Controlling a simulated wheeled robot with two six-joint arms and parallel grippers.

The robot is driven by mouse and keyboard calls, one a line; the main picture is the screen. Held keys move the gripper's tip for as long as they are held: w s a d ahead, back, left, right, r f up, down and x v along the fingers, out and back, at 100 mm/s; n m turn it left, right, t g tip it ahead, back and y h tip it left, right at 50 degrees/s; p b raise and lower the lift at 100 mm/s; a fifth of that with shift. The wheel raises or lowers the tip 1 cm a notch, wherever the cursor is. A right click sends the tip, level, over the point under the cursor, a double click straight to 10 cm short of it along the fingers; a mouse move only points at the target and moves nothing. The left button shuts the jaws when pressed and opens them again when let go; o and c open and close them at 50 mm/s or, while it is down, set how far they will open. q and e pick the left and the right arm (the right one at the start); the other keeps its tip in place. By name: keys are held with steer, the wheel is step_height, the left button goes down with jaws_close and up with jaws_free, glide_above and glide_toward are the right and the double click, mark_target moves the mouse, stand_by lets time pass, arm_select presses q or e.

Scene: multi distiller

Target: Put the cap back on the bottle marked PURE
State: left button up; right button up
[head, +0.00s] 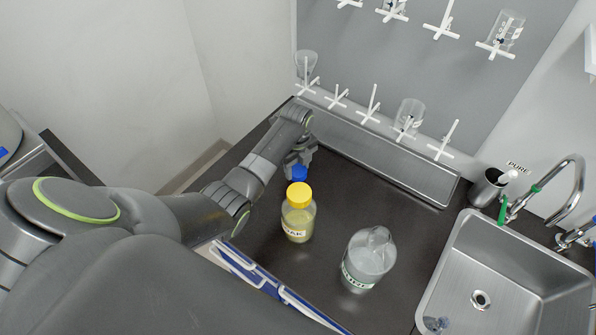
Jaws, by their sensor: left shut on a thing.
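My left gripper (300,164) reaches over the back of the dark counter and is shut on a blue cap (299,174). A clear bottle (366,262) with no cap on its mouth stands on the counter, right of and nearer than the gripper. Its label is partly turned away and I cannot read it. A bottle with a yellow cap (299,194) and yellowish contents (299,220) stands just in front of the gripper; its label ends in "AK". My right gripper is not in view.
A steel sink (455,290) with a tap (570,190) lies at the right. A "PURE" sign (518,167) is on the wall by a dark cup (488,187). A pegboard rack with glassware (409,114) stands above a metal trough (390,165) at the back. Blue-and-white items (265,280) lie at the front edge.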

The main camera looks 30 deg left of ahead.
mark_target(297, 170)
arm_select(q)
step_height(297, 170, up, 10)
steer(key=b, duration=0.1)
steer(key=shift+b, duration=0.35)
steer(key=shift+f, duration=0.1)
stand_by(0.6)
